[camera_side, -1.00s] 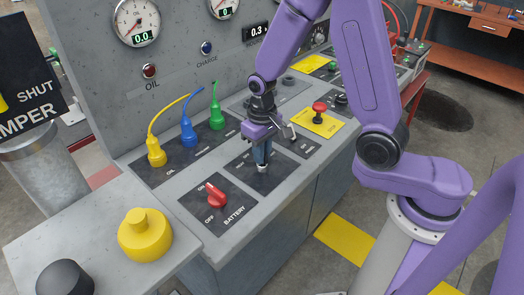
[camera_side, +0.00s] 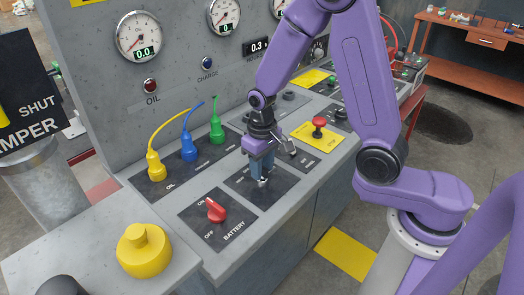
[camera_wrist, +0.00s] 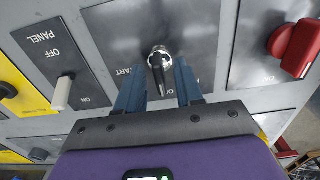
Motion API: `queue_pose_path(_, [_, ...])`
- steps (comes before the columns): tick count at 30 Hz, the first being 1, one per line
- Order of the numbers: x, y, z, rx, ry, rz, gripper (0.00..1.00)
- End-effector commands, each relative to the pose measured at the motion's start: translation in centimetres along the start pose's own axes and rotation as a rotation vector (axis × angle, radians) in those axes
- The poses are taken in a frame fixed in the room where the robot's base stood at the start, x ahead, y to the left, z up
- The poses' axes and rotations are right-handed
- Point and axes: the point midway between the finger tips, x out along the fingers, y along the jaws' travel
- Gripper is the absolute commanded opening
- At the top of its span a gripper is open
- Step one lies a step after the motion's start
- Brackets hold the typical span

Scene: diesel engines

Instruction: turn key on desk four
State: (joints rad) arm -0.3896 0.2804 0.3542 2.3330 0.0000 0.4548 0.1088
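The key switch (camera_wrist: 160,58) has a silver barrel and a dark key handle, on a dark plate with partly hidden lettering ending in "ART". In the wrist view the key handle points toward my gripper. My gripper (camera_wrist: 159,90) is open, with one blue finger on each side of the key and a visible gap on both sides. In the side view my gripper (camera_side: 262,173) reaches down over the key plate (camera_side: 246,186) on the desk, and its fingers largely hide the key.
A red stop button (camera_side: 319,126) is on a yellow plate behind. A white panel switch (camera_wrist: 62,94) is beside the key. Yellow, blue and green plugs (camera_side: 188,147) stand along the upright panel.

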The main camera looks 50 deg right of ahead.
Motion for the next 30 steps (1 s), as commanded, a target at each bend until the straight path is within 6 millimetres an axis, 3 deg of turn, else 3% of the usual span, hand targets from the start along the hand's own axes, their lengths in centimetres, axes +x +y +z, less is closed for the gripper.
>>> queue_pose_path(8, [-3.2, 0.0, -0.1, 0.0, 0.008, -0.001, 0.36])
queue_pose_path(24, [-13.9, 0.0, -0.1, 0.0, 0.007, -0.001, 0.36])
queue_pose_path(30, [-16.4, 0.0, -0.1, 0.001, 0.003, 0.0, 0.36])
